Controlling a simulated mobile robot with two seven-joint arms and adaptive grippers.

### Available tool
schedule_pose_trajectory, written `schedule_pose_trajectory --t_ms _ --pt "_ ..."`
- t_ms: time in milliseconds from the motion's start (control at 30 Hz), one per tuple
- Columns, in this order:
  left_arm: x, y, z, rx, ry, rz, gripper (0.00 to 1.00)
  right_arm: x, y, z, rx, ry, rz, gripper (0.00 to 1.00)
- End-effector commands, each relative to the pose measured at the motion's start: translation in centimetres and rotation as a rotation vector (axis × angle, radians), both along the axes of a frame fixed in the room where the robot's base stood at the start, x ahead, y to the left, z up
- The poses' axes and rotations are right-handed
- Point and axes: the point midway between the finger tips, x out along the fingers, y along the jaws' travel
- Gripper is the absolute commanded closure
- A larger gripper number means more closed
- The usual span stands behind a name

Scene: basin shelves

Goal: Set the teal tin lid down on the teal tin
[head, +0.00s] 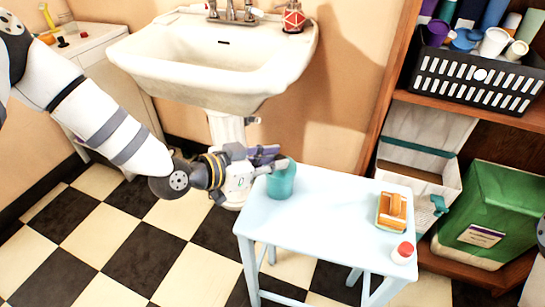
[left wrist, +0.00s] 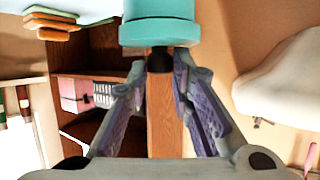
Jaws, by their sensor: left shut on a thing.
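The teal tin (head: 281,184) stands upright near the left back corner of the pale blue table (head: 330,205). In the left wrist view, which is upside down, the tin (left wrist: 160,8) is at the top edge. The teal lid (left wrist: 160,36) shows as a wider band against the tin's mouth, with no clear gap between them. Its dark knob (left wrist: 160,62) is between my left gripper's fingers (left wrist: 160,72). In the head view my left gripper (head: 268,160) reaches in from the left at the tin's top, shut on the lid. My right gripper is out of view.
A sponge on a dish (head: 391,211) and a small red-capped jar (head: 403,253) stand on the table's right side. The white basin (head: 215,60) is behind, close to my left arm. Shelves with a black basket (head: 478,79) and a green box (head: 490,215) stand at the right.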

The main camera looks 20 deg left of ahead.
Motion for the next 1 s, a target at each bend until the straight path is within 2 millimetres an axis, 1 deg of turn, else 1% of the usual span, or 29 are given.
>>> schedule_pose_trajectory --t_ms 1000 --pt "-0.2 0.1 -2.1 0.003 0.009 0.0 0.98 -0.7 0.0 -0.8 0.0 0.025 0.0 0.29"
